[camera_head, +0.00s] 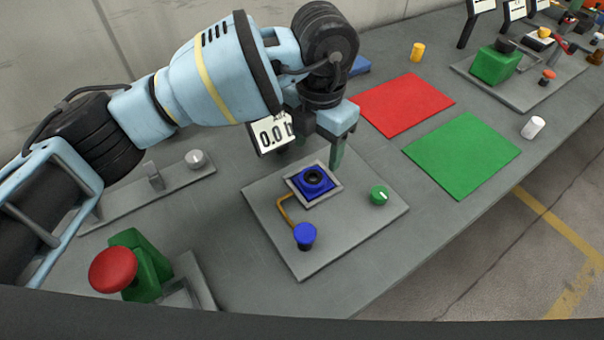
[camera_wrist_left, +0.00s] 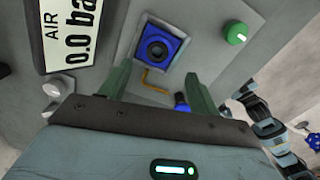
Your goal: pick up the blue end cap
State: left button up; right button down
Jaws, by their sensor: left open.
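A blue square block with a black ring (camera_head: 313,181) sits in a grey frame on a grey plate (camera_head: 277,243). In the left wrist view the block (camera_wrist_left: 154,49) is ahead of the fingers. A blue round-topped cylinder (camera_head: 304,235) stands near the plate's front edge, joined toward the frame by a yellow-brown pipe. I cannot tell for sure which blue piece is the end cap.
A green knob (camera_head: 379,195) is on the plate's right. A gauge reading 0.0 (camera_head: 271,133) stands behind. Red (camera_head: 404,103) and green (camera_head: 461,154) mats lie to the right. A red mushroom button (camera_head: 113,270) is at front left. Blue piece (camera_head: 360,66) lies behind my arm.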

aim_at(317, 177)
pick_arm(q)
jog(key=shift+s+d, duration=0.1)
jog(key=shift+f, duration=0.85)
jog(key=shift+w+f, duration=0.2)
jog(key=shift+f, duration=2.85)
jog(key=c, duration=1.1)
jog(key=shift+o, duration=0.2)
jog(key=shift+r, duration=0.1)
